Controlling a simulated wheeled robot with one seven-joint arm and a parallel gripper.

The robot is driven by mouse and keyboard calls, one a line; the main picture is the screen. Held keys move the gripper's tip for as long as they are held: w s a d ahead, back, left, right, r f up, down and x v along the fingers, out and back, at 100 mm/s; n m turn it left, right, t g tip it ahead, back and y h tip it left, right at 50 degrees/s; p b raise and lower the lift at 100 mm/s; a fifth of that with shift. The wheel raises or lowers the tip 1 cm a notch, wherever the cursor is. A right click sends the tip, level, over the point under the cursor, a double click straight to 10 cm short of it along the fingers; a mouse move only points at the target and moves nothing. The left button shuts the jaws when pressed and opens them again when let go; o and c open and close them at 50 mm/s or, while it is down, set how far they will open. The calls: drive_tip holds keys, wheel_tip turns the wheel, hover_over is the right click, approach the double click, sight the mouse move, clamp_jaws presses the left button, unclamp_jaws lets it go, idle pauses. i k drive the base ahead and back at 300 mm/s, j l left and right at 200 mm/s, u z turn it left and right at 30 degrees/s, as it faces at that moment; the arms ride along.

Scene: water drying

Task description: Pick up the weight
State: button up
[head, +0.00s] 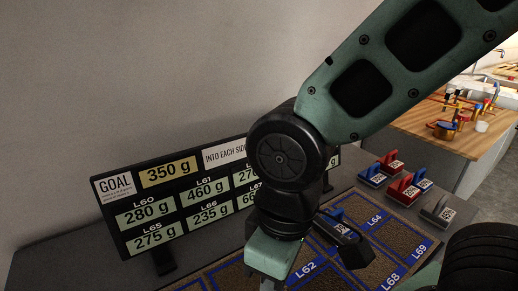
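Several weights with upright handles and square printed labels stand on the dark table at right: a blue one (372,176), a red one (404,190) and a grey one (439,211) among them. My gripper (270,262) points down over the mat at the bottom edge. Its fingertips are cut off or hidden, so I cannot see whether it holds anything. Which weight the task means is not shown.
A goal board (188,199) reading 350 g, with listed weights, stands at the back left, partly hidden by my arm. A brown mat (376,222) with blue-edged, labelled cells lies in front. A wooden table (420,122) with coloured apparatus stands at the far right.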

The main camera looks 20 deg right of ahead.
sight(419, 182)
drive_tip(key=k+l+z, duration=0.2)
drive_tip(key=k+l, duration=0.4)
drive_tip(key=k, duration=0.15)
